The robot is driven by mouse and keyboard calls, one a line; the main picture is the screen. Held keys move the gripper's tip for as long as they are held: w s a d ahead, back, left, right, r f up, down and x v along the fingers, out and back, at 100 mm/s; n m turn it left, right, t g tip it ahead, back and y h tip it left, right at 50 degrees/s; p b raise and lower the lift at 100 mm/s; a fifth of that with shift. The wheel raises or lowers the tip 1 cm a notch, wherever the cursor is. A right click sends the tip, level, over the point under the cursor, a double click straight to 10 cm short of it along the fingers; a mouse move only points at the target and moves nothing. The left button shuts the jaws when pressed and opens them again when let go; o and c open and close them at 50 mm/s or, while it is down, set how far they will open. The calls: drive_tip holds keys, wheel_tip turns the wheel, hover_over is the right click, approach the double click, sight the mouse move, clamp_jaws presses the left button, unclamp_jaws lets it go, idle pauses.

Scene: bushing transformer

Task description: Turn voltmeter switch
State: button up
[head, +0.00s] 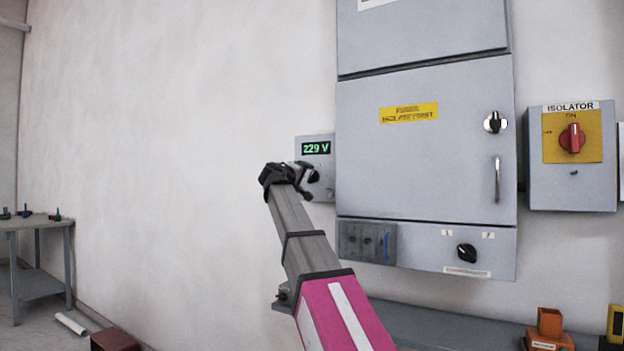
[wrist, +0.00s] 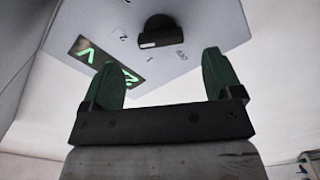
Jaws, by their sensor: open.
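The voltmeter is a small grey box (head: 328,185) on the wall, left of the tall cabinet, with a green display (head: 316,148) reading 229 V. Its black rotary switch (wrist: 160,30) shows in the wrist view, with small digits around it. The display (wrist: 102,65) appears there too, turned over. My gripper (head: 308,182) is in front of the box's lower part in the head view and partly hides it. In the wrist view its two green fingers stand apart, with nothing between them. The switch lies beyond the fingertips (wrist: 158,66), apart from them.
The grey cabinet (head: 430,155) stands right of the voltmeter, with a black knob (head: 466,253) low on it. An isolator box (head: 573,185) with a red handle is farther right. A bench (head: 445,325) runs below. The wall to the left is bare.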

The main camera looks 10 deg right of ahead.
sight(311, 177)
drive_tip(key=x, duration=0.6)
drive_tip(key=shift+a, duration=0.1)
drive_tip(key=c, duration=0.9)
